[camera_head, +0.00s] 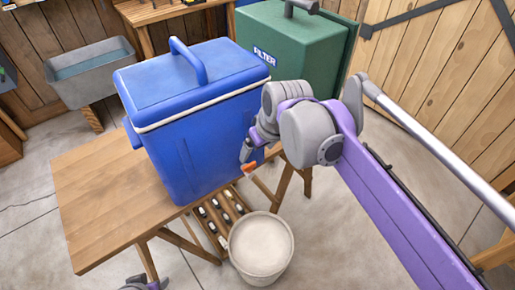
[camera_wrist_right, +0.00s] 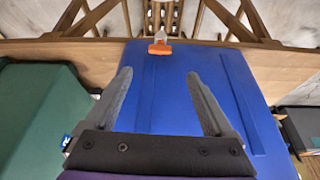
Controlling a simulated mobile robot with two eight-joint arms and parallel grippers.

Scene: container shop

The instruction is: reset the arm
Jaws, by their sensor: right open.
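My right arm reaches in from the right in the head view. Its gripper (camera_head: 249,146) is beside the right face of a blue cooler (camera_head: 191,145). In the right wrist view the gripper (camera_wrist_right: 158,75) is open and empty, with its fingers spread before the blue cooler wall (camera_wrist_right: 165,105). A small orange tap (camera_wrist_right: 160,48) on that wall lies just beyond the fingertips; its orange end also shows in the head view (camera_head: 249,168).
The cooler stands on a wooden table (camera_head: 95,205). A green filter box (camera_head: 300,55) stands behind my right arm. A white bucket (camera_head: 261,247) is on the floor near a rack of bottles (camera_head: 222,215). A grey basin (camera_head: 92,73) is at the back left.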

